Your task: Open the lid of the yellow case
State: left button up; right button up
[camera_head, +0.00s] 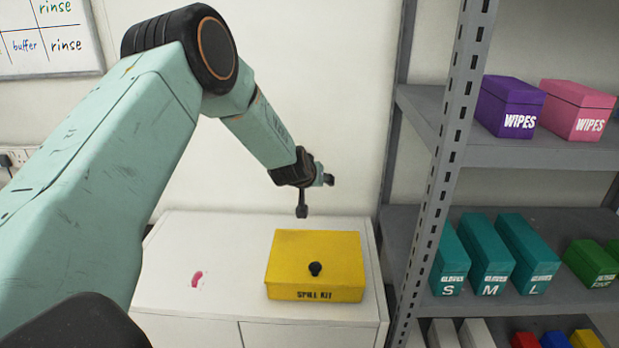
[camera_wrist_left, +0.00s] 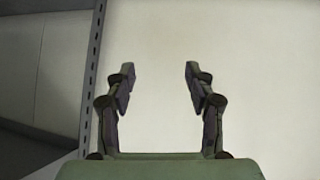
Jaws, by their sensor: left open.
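The yellow case (camera_head: 315,277), marked "SPILL KIT", sits on the white cabinet, its lid closed. A black knob (camera_head: 315,269) stands on its lid. My left gripper (camera_head: 302,213) hangs above the back edge of the case, apart from it. In the left wrist view my left gripper (camera_wrist_left: 158,82) is open, with nothing between its fingers and a pale surface beyond. The case does not show in that view. My right gripper is not in either view.
A grey metal shelf rack (camera_head: 447,160) stands close on the right, holding several coloured boxes. A white wall is behind.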

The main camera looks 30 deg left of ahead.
pick_arm(q)
jog(key=v, duration=1)
jog(key=shift+s+d+r, duration=0.2)
jog(key=shift+w+a+f, duration=0.1)
